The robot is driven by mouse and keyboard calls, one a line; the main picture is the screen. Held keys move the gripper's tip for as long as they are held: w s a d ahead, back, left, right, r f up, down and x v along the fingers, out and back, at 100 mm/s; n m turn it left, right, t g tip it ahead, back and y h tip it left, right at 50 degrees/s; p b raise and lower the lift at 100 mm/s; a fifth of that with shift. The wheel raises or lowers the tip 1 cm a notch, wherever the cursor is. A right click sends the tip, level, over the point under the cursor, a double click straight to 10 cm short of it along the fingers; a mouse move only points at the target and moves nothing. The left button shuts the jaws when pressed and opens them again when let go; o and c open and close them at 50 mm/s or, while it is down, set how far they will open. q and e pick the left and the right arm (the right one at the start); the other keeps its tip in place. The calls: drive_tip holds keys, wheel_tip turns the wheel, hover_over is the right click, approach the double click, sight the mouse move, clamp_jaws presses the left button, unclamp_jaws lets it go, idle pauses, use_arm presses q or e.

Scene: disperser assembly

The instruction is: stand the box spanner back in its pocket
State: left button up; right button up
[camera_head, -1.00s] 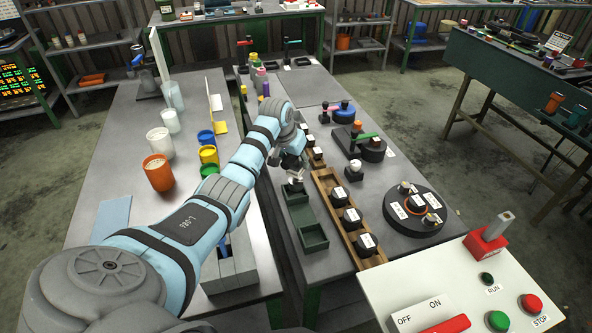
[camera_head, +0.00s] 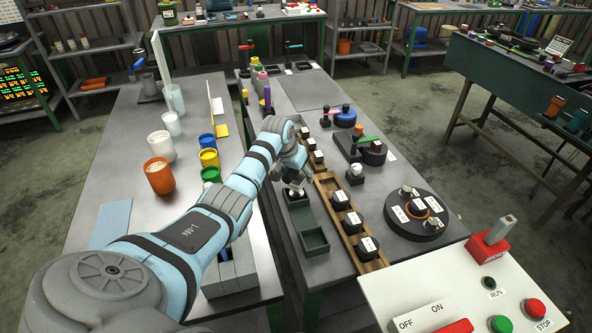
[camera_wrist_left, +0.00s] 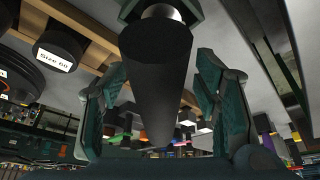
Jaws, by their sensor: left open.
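My left gripper (camera_head: 292,182) reaches over the far end of the green tray (camera_head: 303,218). In the left wrist view its two fingers (camera_wrist_left: 160,112) are open, one on each side of a dark, tapered cylinder, with gaps visible. I take this cylinder to be the box spanner (camera_wrist_left: 157,60). Its silvery part (camera_wrist_left: 162,13) lies at the tray end, against green at the top of the view. In the head view a small silvery piece (camera_head: 293,193) shows under the gripper at the far pocket. The gripper hides most of the spanner, so how deep it sits is unclear.
A wooden rack (camera_head: 353,240) with labelled black sockets runs just right of the tray. A round black holder (camera_head: 416,216) stands farther right. A white control panel (camera_head: 440,290) fills the near right. Cups, including an orange one (camera_head: 160,176), stand on the left table.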

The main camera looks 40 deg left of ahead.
use_arm(q)
drive_tip(key=p+v, duration=0.2)
drive_tip(key=v, duration=1)
drive_tip(key=shift+d+r, duration=0.1)
drive_tip(key=shift+w, duration=0.1)
